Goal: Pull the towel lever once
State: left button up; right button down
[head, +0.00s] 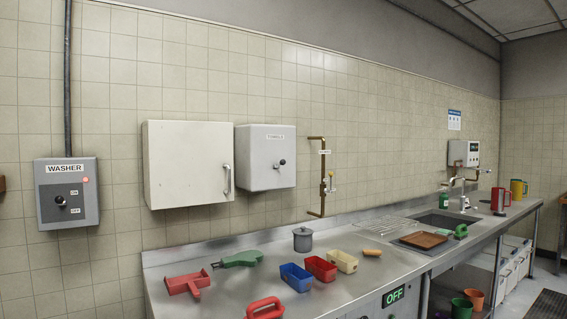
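A grey-white box (258,171) with a small label that seems to read "TOWELS" hangs on the tiled wall, left of centre. A short lever with a dark knob (282,162) sits on its front, toward the right side. No towel shows below the box. Neither of my grippers is in the head view, and nothing touches the lever.
A white cabinet (186,164) hangs just left of the box, and a grey WASHER switch box (67,192) farther left. Brass pipework (323,180) is at its right. The steel counter (230,301) below carries a lidded pot (303,240), coloured bins and tools.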

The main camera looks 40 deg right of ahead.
pick_arm(q)
grip_shut()
jog(key=shift+f, duration=0.1)
dwell(0.9)
